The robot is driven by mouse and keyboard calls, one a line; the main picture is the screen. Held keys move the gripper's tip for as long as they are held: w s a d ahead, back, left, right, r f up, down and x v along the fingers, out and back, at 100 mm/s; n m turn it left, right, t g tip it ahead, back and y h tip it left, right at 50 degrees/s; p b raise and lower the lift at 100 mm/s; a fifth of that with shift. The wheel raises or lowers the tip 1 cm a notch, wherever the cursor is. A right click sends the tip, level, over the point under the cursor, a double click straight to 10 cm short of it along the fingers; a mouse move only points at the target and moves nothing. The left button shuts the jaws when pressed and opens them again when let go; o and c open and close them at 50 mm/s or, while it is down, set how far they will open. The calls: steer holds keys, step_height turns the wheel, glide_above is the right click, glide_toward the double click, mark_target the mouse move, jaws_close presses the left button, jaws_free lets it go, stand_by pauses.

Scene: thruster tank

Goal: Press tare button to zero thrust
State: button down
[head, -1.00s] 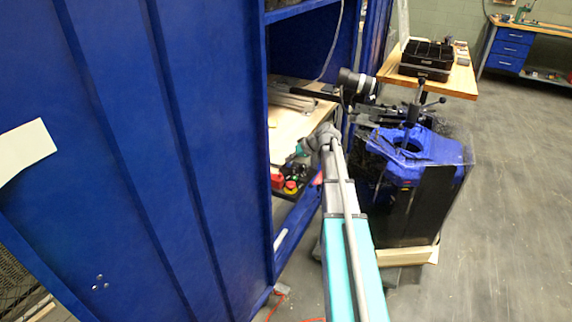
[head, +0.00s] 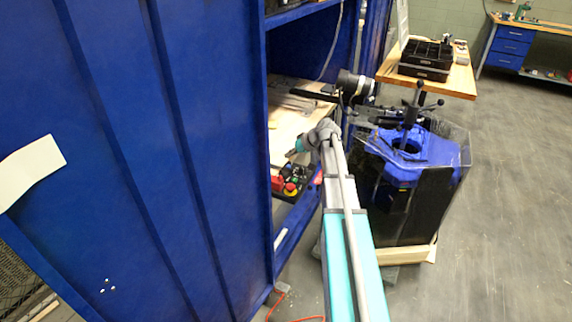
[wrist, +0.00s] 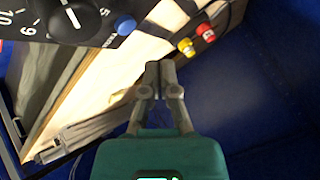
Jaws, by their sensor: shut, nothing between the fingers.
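A black panel (wrist: 98,8) with a numbered dial (wrist: 72,16) and a blue button (wrist: 125,24) shows at the upper left of the wrist view. No tare label is readable, so I cannot tell whether the blue button is the tare button. My gripper (wrist: 161,68) is shut and empty, its fingertips below and right of the blue button in that picture and apart from it. In the head view my gripper (head: 290,154) is inside the blue cabinet opening, above a small black control box (head: 297,178) with red and yellow parts.
A pale wooden shelf (head: 284,137) lies inside the blue cabinet (head: 215,130). Yellow (wrist: 185,46) and red (wrist: 205,31) fittings with cables show in the wrist view. A blue-topped tank (head: 425,150) stands to the right of my arm. The floor farther right is clear.

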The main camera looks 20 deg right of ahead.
steer(key=shift+r+p, duration=1.05)
steer(key=shift+r, duration=0.3)
steer(key=shift+f, duration=0.1)
